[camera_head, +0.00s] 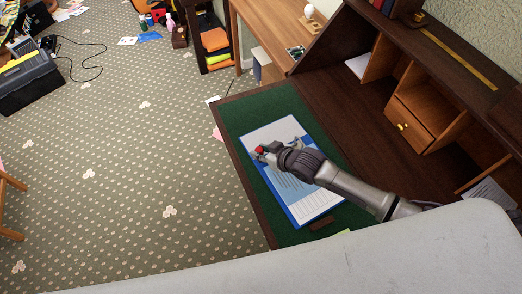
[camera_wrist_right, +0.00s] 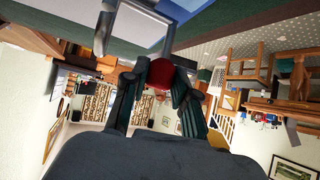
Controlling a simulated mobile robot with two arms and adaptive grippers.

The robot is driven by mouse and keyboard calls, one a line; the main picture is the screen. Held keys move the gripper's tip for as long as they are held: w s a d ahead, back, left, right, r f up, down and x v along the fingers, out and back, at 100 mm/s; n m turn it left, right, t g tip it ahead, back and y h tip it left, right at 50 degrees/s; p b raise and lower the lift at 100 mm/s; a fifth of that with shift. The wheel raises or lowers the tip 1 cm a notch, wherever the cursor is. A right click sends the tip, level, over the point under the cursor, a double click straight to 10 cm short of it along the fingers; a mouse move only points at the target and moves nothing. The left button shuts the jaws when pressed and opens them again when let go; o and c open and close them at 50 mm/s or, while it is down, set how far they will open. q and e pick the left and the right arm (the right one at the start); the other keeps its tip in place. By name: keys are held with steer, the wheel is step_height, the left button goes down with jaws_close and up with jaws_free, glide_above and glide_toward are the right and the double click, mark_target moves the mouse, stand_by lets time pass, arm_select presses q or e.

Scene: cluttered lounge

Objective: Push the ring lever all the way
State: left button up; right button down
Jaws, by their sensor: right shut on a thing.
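A blue binder or folder with white and pale blue sheets (camera_head: 310,203) lies open on the green desk mat. A small red knob (camera_head: 260,149) shows at my right gripper (camera_head: 263,153), over the binder's left part. In the right wrist view the red knob (camera_wrist_right: 161,72) sits between the two dark fingers of the right gripper (camera_wrist_right: 160,88), which is shut on it. A bent metal bar (camera_wrist_right: 120,32) shows beside the knob; its exact link to the knob is partly hidden. My left gripper is not in view.
The green mat (camera_head: 245,115) covers the desk's left part, with free room around the binder. A dark wooden hutch with a small drawer (camera_head: 408,124) stands at the right. Patterned carpet (camera_head: 140,170) lies left of the desk, with clutter at the far edge.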

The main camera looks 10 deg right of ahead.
steer(key=shift+r, duration=0.1)
steer(key=c, duration=0.9)
jaws_free()
steer(key=v, duration=1.1)
steer(key=shift+s+d+r, duration=0.2)
steer(key=shift+s+r, duration=0.05)
